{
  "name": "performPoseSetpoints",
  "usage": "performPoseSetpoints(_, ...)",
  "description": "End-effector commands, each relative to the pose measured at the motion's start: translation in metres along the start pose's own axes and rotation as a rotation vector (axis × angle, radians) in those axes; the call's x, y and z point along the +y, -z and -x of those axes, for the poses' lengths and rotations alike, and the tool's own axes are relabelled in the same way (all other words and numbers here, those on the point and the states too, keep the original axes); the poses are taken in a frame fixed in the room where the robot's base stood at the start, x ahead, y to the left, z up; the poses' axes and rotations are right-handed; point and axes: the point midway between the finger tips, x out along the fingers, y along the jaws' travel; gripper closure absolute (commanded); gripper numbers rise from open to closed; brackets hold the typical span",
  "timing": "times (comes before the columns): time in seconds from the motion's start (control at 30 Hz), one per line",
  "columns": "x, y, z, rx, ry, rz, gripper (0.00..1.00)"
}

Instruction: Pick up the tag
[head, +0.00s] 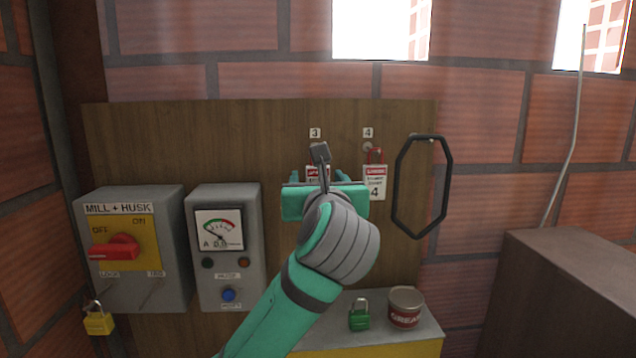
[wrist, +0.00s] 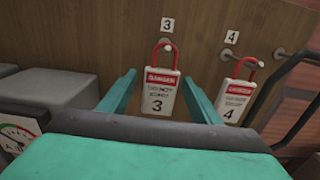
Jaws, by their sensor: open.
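Two white tags with red "DANGER" bands and red shackles hang on pegs on a brown wooden board. Tag 3 (wrist: 160,92) hangs under the number 3 plate, and tag 4 (wrist: 235,100) hangs to its right under the number 4 plate. My gripper (wrist: 159,76) is open, with one teal finger on each side of tag 3 in the wrist view. I cannot tell whether either finger touches it. In the head view my gripper (head: 321,178) covers most of tag 3 (head: 312,170), while tag 4 (head: 375,183) shows just right of it.
A black octagonal ring (head: 398,190) hangs right of tag 4. The mill switch box (head: 165,200) and meter box (head: 250,205) stand left. A green padlock (head: 359,318) and grease tin (head: 405,308) sit on a ledge below. A yellow padlock (head: 98,322) hangs lower left.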

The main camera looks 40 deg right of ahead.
Motion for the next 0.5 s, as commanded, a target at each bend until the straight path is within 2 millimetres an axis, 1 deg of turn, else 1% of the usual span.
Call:
performPoseSetpoints(0.17,0.0000,0.0000,0.0001,0.000,0.000,0.000,0.42)
performPoseSetpoints(0.2,0.0000,0.0000,0.0001,0.000,0.000,0.000,0.52)
performPoseSetpoints(0.27,0.0000,0.0000,0.0001,0.000,0.000,0.000,0.66)
performPoseSetpoints(0.3,0.0000,0.0000,0.0002,0.000,0.000,0.000,0.76)
performPoseSetpoints(0.33,0.0000,0.0001,0.0002,0.000,0.000,0.000,0.83)
performPoseSetpoints(0.37,0.0000,0.0001,0.0002,0.000,0.000,0.000,0.86)
performPoseSetpoints(0.5,0.0000,0.0000,0.0003,0.000,0.000,0.000,0.86)
